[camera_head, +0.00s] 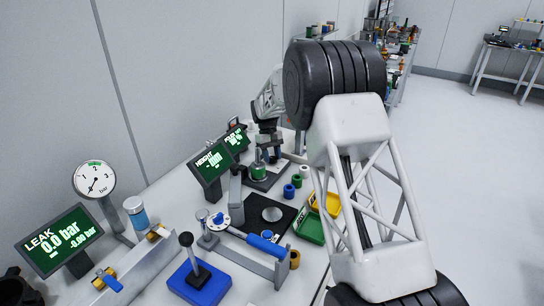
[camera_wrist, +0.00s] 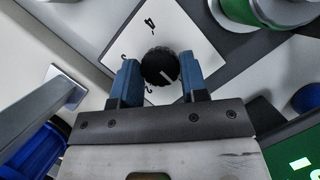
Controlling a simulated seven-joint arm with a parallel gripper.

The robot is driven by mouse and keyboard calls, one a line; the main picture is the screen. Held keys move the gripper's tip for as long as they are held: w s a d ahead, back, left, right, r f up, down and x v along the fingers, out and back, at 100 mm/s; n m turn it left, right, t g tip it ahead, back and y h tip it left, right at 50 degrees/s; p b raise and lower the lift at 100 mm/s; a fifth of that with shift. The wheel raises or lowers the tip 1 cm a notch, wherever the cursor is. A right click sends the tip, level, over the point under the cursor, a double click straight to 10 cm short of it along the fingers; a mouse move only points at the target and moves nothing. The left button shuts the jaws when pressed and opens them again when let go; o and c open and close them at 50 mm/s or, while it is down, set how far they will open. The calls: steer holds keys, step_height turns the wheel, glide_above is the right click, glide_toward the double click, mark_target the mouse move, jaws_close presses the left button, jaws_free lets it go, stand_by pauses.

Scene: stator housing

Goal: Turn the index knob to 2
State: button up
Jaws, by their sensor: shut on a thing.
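The index knob (camera_wrist: 160,66) is a black ridged knob with a white pointer line, seen from above in the wrist view. The pointer slants toward the lower right of that picture. It sits on a white dial plate (camera_wrist: 182,32) with black marks. One mark above the knob looks like a 4; the marks at its left and below are partly hidden. My gripper (camera_wrist: 161,76) has its blue fingers on both sides of the knob and is shut on it. In the head view my gripper (camera_head: 268,140) is at the back of the bench, and the knob cannot be made out.
A green and metal cylinder (camera_head: 258,172) stands close to my gripper. The HEIGHT display (camera_head: 212,163) stands to its left. Blue and green rings (camera_head: 289,191) and a green tray (camera_head: 308,226) lie to the right.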

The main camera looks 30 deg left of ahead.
steer(key=shift+m+g+y, duration=0.3)
steer(key=shift+m+y, duration=0.2)
steer(key=shift+m, duration=1.1)
steer(key=o, duration=0.9)
steer(key=shift+v, duration=3.9)
steer(key=shift+d, duration=0.1)
